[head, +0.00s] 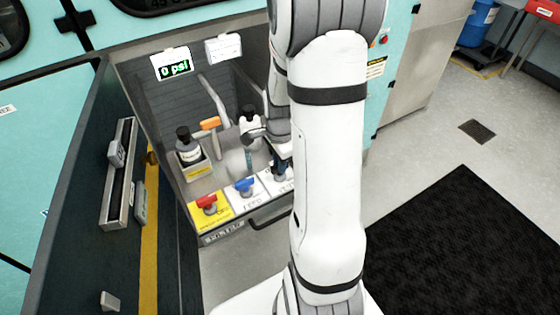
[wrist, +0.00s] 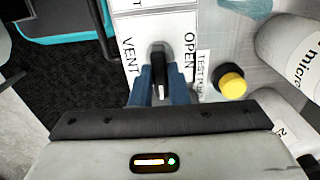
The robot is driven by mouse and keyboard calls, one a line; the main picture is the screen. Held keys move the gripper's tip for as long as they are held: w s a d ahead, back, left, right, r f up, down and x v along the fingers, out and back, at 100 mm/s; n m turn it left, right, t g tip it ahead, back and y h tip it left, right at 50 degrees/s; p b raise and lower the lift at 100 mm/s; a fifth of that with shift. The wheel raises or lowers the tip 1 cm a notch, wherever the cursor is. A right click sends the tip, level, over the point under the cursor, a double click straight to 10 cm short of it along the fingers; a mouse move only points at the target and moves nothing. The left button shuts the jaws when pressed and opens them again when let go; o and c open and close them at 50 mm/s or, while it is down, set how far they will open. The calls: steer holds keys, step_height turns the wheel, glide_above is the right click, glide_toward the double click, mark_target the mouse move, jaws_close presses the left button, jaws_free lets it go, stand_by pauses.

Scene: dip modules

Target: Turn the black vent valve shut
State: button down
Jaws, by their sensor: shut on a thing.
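The black vent valve (wrist: 158,66) shows in the wrist view on a white panel, with the word VENT to its left and OPEN to its right. Its handle lies along the picture's up-down direction. My gripper (wrist: 160,82) has its blue fingers on both sides of the handle and is shut on it. In the head view my gripper (head: 281,167) is at the right end of the valve row. My arm hides much of the vent valve there.
A red valve (head: 207,203) on a yellow plate and a blue valve (head: 244,186) stand to the left. A display (head: 174,66) reads 0 psi. A black-capped bottle (head: 187,148) and an orange handle (head: 210,123) are behind. A yellow-capped item (wrist: 232,84) is close to my gripper.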

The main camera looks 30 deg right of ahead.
steer(key=c, duration=1.4)
jaws_free()
step_height(320, 180, up, 8)
steer(key=shift+f+p, duration=0.1)
steer(key=shift+p, duration=0.45)
steer(key=s+a+r+n+t+p, duration=0.1)
steer(key=s+a+r+n+p, duration=0.2)
steer(key=s+a+r+n, duration=0.3)
steer(key=s+a+r+n+t+p, duration=0.1)
steer(key=s+a+r+n+p, duration=0.2)
steer(key=s+a+r+n, duration=0.3)
step_height(320, 180, up, 5)
steer(key=n, duration=0.5)
steer(key=shift+r+n+t+p, duration=0.2)
steer(key=shift+n+t+p, duration=0.1)
steer(key=shift+n+p, duration=0.1)
